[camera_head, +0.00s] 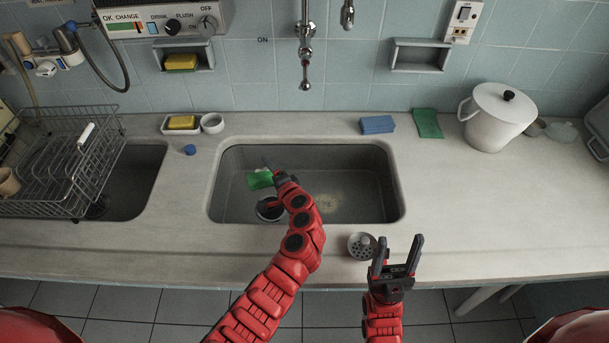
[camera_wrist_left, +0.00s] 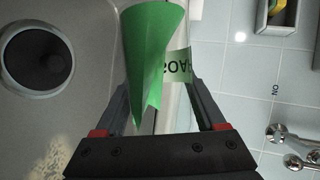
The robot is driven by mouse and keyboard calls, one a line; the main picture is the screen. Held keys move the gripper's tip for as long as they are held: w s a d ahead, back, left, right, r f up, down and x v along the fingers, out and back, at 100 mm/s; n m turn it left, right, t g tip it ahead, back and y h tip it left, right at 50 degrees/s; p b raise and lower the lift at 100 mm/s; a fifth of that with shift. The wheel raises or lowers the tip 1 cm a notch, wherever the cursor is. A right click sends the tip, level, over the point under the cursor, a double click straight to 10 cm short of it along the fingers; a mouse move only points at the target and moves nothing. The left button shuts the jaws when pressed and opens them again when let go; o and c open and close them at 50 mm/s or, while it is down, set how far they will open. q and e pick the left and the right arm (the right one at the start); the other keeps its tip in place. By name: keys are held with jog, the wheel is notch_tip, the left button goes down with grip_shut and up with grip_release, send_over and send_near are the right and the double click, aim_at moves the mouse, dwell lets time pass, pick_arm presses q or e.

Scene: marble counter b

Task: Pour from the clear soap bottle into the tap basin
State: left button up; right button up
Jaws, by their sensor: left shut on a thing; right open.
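My left gripper (camera_head: 275,171) is over the tap basin (camera_head: 350,165), shut on the clear soap bottle. The bottle (camera_head: 260,179) is mostly hard to make out in the head view, where its green part shows beside the fingers. In the left wrist view the bottle (camera_wrist_left: 178,68) is between the fingers, with a green lettered label and a green wedge-shaped area, apparently its contents. It looks tilted; its mouth is not clearly seen. I cannot tell whether liquid is flowing. The round dark drain (camera_wrist_left: 38,58) is in the basin floor. My right gripper (camera_head: 400,240) is open and empty at the counter's front edge.
A metal strainer (camera_head: 362,246) sits close to my right gripper. A blue cap (camera_head: 190,150) lies left of the basin. A dish rack (camera_head: 70,165) stands over the left sink. A blue sponge (camera_head: 377,125), green cloth (camera_head: 427,123) and white pot (camera_head: 492,122) are behind right. The right counter is clear.

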pick_arm(q)
jog(key=shift+r+m+y, duration=0.5)
jog(key=shift+r+m, duration=0.1)
jog(key=shift+r, duration=0.1)
dwell(2.1)
